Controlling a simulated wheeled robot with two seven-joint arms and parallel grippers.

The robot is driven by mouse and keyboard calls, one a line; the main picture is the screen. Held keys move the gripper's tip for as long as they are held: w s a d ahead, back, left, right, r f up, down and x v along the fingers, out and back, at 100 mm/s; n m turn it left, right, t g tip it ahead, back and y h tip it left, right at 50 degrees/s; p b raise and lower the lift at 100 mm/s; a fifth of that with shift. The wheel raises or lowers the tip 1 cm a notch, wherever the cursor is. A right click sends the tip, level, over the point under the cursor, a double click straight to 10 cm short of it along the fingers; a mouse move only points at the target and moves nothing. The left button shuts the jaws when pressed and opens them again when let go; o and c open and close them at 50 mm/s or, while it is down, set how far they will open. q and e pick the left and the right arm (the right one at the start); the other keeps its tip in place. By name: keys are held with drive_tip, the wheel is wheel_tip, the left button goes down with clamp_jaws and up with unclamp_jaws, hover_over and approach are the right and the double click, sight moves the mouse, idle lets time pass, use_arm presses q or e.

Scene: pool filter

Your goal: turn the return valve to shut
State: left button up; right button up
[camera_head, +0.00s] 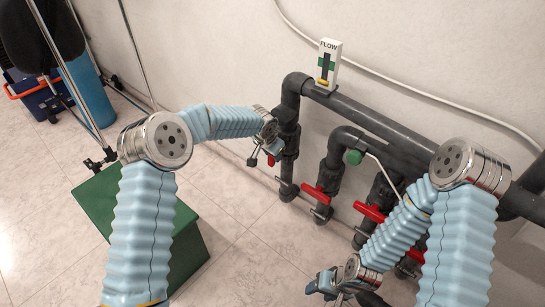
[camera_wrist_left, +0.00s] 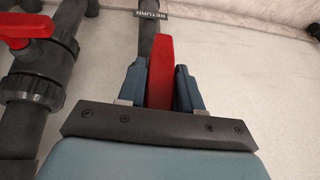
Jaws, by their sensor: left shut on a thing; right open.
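The return valve's red handle (camera_wrist_left: 161,70) stands between the two blue fingers of my left gripper (camera_wrist_left: 160,85) in the left wrist view. The fingers are shut on it, one on each side. The RETURN label (camera_wrist_left: 152,14) is on the grey pipe just beyond the handle. In the head view, only a little red of this handle (camera_head: 271,160) shows beside my left gripper (camera_head: 262,152) at the leftmost upright pipe; my gripper and wrist hide the rest. My right gripper (camera_head: 325,284) is open and empty at the lower middle, in front of the pipes.
Other red valve handles (camera_head: 317,195) sit on the pipes to the right, partly behind my right arm. A FLOW gauge (camera_head: 328,64) stands on the upper pipe. A green box (camera_head: 185,245) is on the floor at left. Tiled floor (camera_head: 245,265) is clear between box and pipes.

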use_arm(q)
drive_tip(key=o, duration=1)
drive_tip(key=shift+c, duration=0.2)
drive_tip(key=v, duration=1.3)
drive_tip(key=shift+r, duration=0.4)
drive_tip(key=shift+s, duration=0.1)
